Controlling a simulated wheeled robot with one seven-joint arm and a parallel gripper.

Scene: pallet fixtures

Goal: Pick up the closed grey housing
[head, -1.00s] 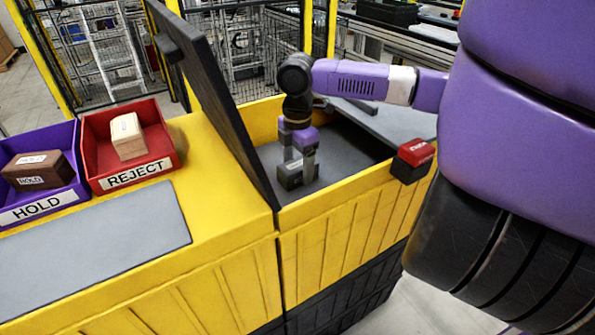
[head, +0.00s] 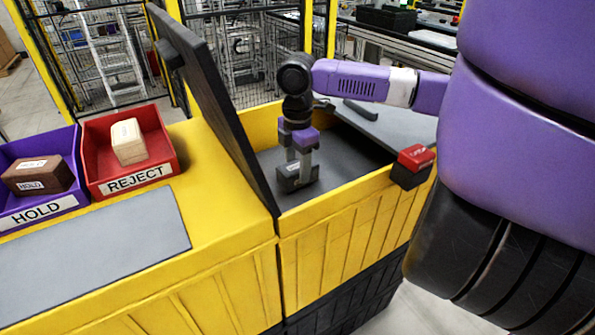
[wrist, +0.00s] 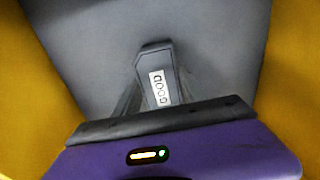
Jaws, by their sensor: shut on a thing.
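The grey housing (head: 284,185) is in the yellow bin, between the fingers of my gripper (head: 298,178). In the wrist view, the closed grey housing (wrist: 155,57) carries a white label that reads GOOD. My gripper (wrist: 158,98) points down, with one finger on each side of the housing, and is shut on it. The fingers partly cover the housing in the head view. I cannot tell whether the housing touches the bin floor.
The yellow bin (head: 345,212) has high walls and a raised dark lid (head: 215,105) close left of my gripper. A red HOLD-side neighbour, the REJECT tray (head: 165,168), and a purple HOLD tray (head: 62,205) each hold a block. A red-topped box (head: 415,160) sits on the bin's right rim.

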